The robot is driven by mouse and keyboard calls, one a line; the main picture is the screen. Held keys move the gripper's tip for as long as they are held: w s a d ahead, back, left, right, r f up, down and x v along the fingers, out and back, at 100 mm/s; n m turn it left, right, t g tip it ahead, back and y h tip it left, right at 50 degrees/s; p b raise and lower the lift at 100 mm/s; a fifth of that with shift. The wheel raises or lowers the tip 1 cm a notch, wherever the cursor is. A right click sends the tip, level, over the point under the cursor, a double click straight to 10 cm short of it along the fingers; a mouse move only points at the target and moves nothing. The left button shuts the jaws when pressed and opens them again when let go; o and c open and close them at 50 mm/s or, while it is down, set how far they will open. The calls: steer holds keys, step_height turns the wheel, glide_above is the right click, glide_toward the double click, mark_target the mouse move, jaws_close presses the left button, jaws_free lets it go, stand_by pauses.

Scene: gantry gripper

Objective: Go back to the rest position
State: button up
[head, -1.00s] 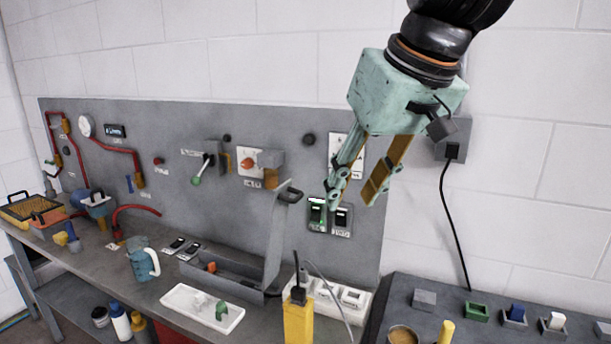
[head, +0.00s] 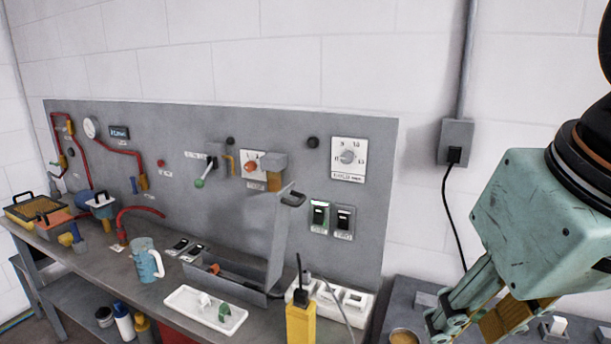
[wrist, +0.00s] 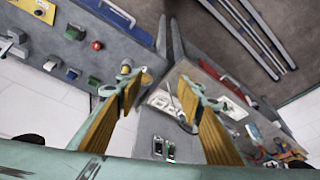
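My gripper (head: 464,322) is at the lower right of the head view, in front of the wall and over the near right bench. Its pale green body is tilted, with the fingers pointing down and left. In the wrist view, its two fingers with yellow-brown pads (wrist: 156,88) stand well apart with nothing held between them. It is clear of the grey wall panel (head: 120,205). The tips are partly cut off or unclear at the bottom of the head view.
The panel carries two black switches (head: 331,217), a dial (head: 348,157) and a green-tipped lever (head: 203,177). An open grey box (head: 232,281), white tray (head: 178,298), blue mug (head: 147,262) and yellow device (head: 300,322) stand on the bench. A black cable (head: 449,205) hangs from a wall socket.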

steer(key=shift+m, duration=0.3)
steer(key=shift+s+d+f, duration=0.25)
steer(key=shift+s+f, duration=0.05)
steer(key=shift+s, duration=0.35)
steer(key=shift+s+d+f, duration=0.25)
steer(key=shift+s+f, duration=0.1)
steer(key=shift+s, duration=0.35)
steer(key=shift+s+d+f, duration=0.25)
steer(key=shift+s+f, duration=0.05)
steer(key=shift+s, duration=0.35)
